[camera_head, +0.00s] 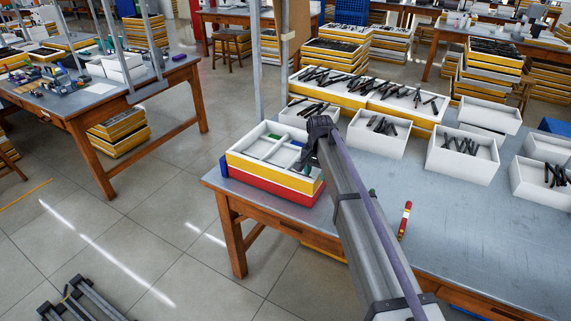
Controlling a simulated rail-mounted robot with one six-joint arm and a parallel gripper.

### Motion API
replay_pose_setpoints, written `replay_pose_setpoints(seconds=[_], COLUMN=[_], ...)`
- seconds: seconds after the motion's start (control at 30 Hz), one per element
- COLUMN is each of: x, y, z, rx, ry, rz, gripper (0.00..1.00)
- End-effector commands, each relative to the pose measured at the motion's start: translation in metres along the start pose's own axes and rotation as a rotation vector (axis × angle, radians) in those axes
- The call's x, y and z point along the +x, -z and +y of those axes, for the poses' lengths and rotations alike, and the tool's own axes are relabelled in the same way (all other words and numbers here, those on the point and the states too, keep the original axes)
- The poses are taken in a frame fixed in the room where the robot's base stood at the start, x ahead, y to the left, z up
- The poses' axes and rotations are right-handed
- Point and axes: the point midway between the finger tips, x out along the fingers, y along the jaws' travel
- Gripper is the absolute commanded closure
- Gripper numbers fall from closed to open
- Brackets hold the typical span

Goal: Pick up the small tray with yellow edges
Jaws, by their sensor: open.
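The small tray with yellow edges (262,173) is white inside with divided compartments. It sits on top of a red-edged tray (270,189) at the left corner of the grey table. My arm reaches in from the bottom right, and my gripper (304,168) is at the right side of the yellow-edged tray. The gripper is open. Its fingertips are dark and partly hidden, so I cannot tell whether they touch the tray. The tray's right end is partly covered by my gripper.
The grey table (470,235) bears white bins (378,143) of dark eyeglass parts and a long yellow-edged tray (400,111) behind. A red and yellow marker-like item (405,219) lies right of my arm. A metal post (257,60) rises behind the tray. The tabletop front right is clear.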

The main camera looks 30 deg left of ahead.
Motion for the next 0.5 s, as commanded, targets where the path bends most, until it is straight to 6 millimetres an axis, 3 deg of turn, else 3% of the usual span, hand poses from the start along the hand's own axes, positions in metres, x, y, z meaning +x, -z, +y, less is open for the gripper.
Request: replay_pose_setpoints(seconds=[0.03,0.07,0.3,0.5], x=[0.0177,0.0194,0.0149,0.0149], y=[0.0003,0.0003,0.0004,0.0004], z=[-0.0002,-0.0003,-0.0002,-0.0002], rx=[0.0,0.0,0.0,0.0], ry=[0.0,0.0,0.0,0.0], rz=[0.0,0.0,0.0,0.0], gripper=[0.51,0.51,0.52,0.71])
